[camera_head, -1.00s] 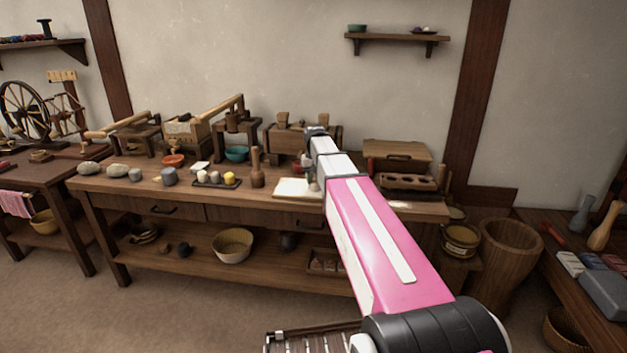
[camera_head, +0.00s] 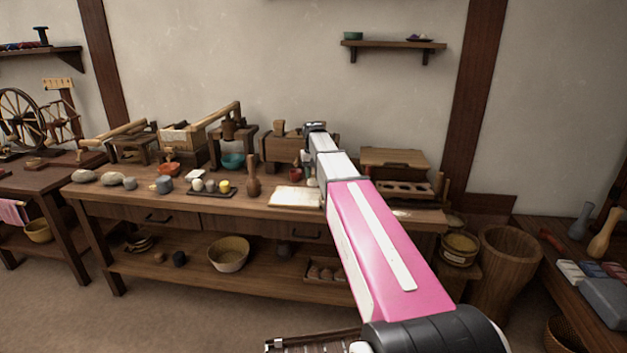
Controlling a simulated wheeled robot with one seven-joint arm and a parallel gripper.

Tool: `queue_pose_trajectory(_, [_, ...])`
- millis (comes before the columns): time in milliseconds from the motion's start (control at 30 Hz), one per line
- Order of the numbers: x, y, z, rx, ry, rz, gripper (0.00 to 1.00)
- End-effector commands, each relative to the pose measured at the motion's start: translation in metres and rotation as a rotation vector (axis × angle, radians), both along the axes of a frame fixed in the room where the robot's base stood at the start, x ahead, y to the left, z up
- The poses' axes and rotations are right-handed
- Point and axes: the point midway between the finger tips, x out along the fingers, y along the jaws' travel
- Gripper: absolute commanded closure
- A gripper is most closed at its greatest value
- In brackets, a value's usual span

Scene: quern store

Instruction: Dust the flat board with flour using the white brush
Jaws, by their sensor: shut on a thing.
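A pale, flat rectangular board (camera_head: 291,198) lies on the long workbench, just left of my forearm. Its right end is hidden by the arm. My arm reaches over the bench, and my gripper (camera_head: 311,172) hangs beyond the forearm, mostly hidden by it. Only a grey-white sliver shows at the arm's left edge, above the board's right side. The gripper is shut on a small pale thing, apparently the white brush, of which too little shows to be sure. Whether it touches the board cannot be told. I cannot pick out any flour for certain.
The workbench (camera_head: 175,204) holds a dark tray with small round things (camera_head: 212,188), a wooden pestle-like tool (camera_head: 253,178), a red cup (camera_head: 296,174), a teal bowl (camera_head: 232,161) and stones. A wooden block with hollows (camera_head: 405,188) stands right of my arm. A wooden tub (camera_head: 507,262) stands beyond the bench's right end.

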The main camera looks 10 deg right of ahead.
Motion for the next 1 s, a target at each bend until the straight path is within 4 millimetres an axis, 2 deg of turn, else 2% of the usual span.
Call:
queue_pose_trajectory(600, [0.007, -0.001, 0.054, 0.000, 0.000, 0.000, 0.80])
queue_pose_trajectory(1000, [0.006, -0.001, 0.057, 0.000, 0.000, 0.000, 0.80])
